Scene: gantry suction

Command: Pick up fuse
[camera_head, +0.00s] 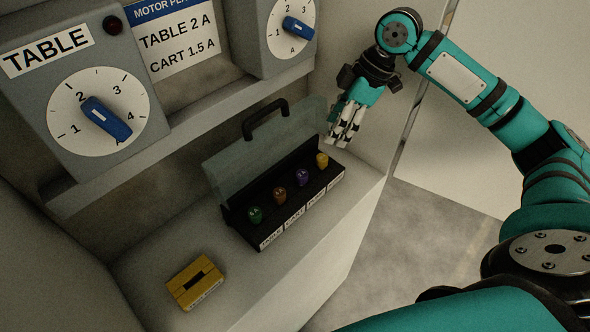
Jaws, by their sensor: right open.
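A black fuse box (290,209) sits on the light shelf, its clear lid (256,158) with a dark handle raised. In it stand a green fuse (255,214), an orange-brown fuse (280,193), a purple fuse (302,176) and a yellow fuse (321,160), in a row. Front labels read TABLE and CART at the left; the others are too small to read. My right gripper (345,138) is open and empty, fingers pointing down, just behind and right of the yellow fuse, apparently apart from it. My left gripper is not in view.
A yellow block with a dark slot (196,281) lies on the shelf (150,262) at front left. Grey panels with blue knobs (107,118) (298,28) and a motor plate (178,42) reading TABLE 2 A, CART 1.5 A stand behind. The shelf's right edge drops to floor.

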